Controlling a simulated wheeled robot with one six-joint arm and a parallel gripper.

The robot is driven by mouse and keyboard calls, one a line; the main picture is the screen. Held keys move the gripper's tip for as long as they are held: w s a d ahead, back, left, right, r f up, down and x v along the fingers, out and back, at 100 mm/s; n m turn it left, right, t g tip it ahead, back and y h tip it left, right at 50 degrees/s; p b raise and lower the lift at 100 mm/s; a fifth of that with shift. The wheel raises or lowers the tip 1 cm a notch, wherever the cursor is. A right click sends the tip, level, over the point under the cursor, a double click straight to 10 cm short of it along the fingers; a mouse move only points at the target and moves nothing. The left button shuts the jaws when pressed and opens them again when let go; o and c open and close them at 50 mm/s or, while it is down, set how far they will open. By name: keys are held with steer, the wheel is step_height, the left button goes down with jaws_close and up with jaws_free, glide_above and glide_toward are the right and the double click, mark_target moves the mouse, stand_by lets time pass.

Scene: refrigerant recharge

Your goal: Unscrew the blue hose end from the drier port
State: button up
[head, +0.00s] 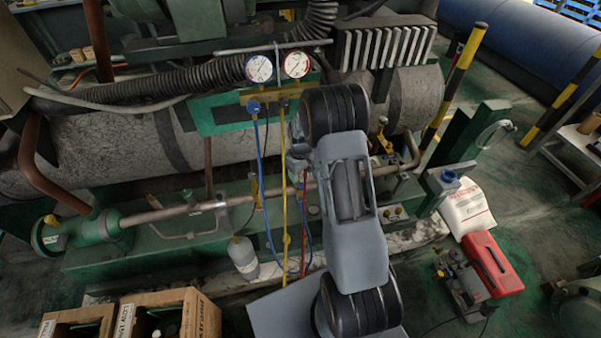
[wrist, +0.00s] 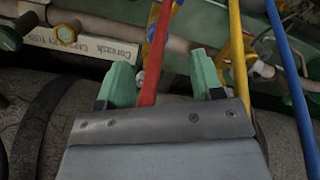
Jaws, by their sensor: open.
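My gripper (wrist: 163,82) is open, with its two green fingertips apart in the wrist view. A red hose (wrist: 157,60) passes through the view between the fingertips; I cannot tell its depth relative to them. The blue hose (wrist: 292,85) runs down the right side of the wrist view, outside the jaws. In the head view the blue hose (head: 261,165) hangs from the gauge manifold (head: 270,95) and loops low near the pipe. My arm covers much of the area around its far end. I cannot make out the blue hose end or the drier port clearly.
A yellow hose (wrist: 237,60) runs beside the right fingertip and also hangs from the manifold. A copper pipe (head: 165,213) crosses behind the hoses. A grey cylinder (head: 242,258) stands below.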

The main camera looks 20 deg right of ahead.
mark_target(300, 185)
steer(key=shift+w, duration=0.3)
steer(key=shift+w+f+n+b, duration=0.1)
steer(key=shift+f+n+b, duration=0.2)
step_height(300, 185, down, 8)
steer(key=b, duration=0.5)
steer(key=shift+c, duration=0.3)
steer(key=c, duration=0.9)
